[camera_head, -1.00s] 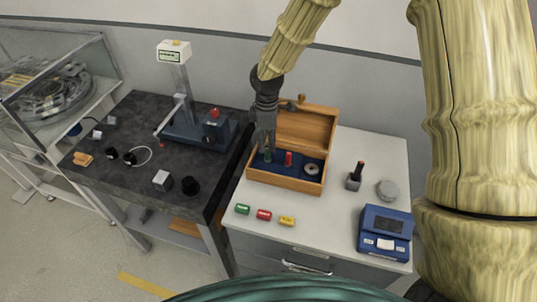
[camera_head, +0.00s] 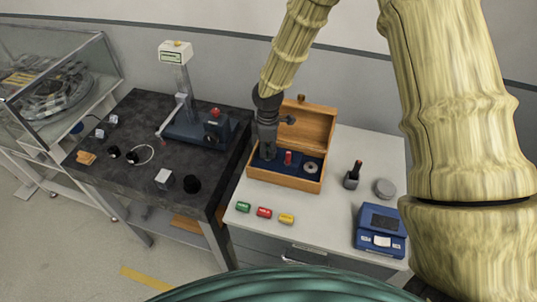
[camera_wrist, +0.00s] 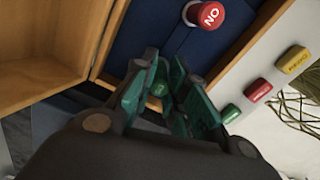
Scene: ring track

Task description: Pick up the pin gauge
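An open wooden box (camera_head: 286,182) with a blue inside stands on the white table. A red-topped pin (camera_head: 287,158) stands upright in it; its cap shows white letters in the wrist view (camera_wrist: 207,14). My gripper (camera_head: 268,155) points down into the box, left of the red pin. In the wrist view its teal-padded fingers (camera_wrist: 163,86) are apart, on either side of a green-topped piece (camera_wrist: 159,89). Whether the pads touch it is hard to see. The fingers hide this piece in the head view. No label shows which piece is the pin gauge.
A steel ring (camera_head: 310,167) lies in the box's right part. Green (camera_head: 243,207), red (camera_head: 264,212) and yellow (camera_head: 286,218) tags lie in front. A blue device (camera_head: 381,228) stands at right. The raised lid (camera_head: 307,128) is behind my gripper.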

